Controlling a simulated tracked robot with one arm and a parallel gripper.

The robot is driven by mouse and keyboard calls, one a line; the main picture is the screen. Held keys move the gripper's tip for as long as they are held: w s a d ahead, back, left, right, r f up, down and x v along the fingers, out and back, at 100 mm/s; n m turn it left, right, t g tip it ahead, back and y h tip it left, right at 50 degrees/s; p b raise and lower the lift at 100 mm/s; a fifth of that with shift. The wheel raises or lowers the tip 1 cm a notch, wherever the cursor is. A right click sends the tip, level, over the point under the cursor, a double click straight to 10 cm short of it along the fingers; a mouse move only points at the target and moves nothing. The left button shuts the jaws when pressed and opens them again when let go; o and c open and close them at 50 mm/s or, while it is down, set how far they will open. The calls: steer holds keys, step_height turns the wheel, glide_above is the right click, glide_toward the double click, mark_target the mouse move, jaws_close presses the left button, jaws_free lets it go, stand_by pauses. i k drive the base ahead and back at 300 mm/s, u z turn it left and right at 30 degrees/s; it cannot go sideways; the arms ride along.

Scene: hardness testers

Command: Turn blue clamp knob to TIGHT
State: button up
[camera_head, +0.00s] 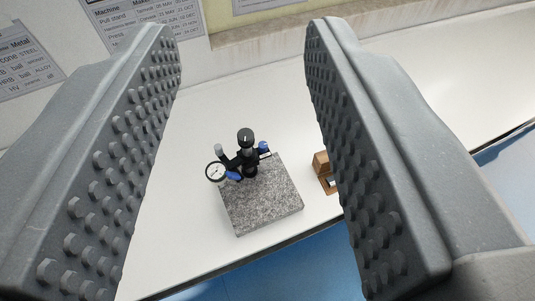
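The blue clamp knob (263,146) is small in the head view, on the right side of a black tester stand (250,170). A second blue part (233,176) shows at the lower left of the stand, by a round white dial gauge (215,172). The stand rises from a speckled grey granite base (262,206) on the white bench. My gripper (245,45) is wide open and empty, its two studded grey fingers at the left and right of the view. The tester lies between and beyond the fingers, apart from them. The TIGHT marking is too small to read.
A brown wooden block or holder (321,164) stands right of the granite base, partly hidden by my right finger. Printed sheets hang on the back wall (150,20).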

mark_target(262, 145)
steer(key=u, duration=0.15)
steer(key=k, duration=0.25)
steer(key=z, duration=0.4)
steer(key=i, duration=1.25)
steer(key=u, duration=0.3)
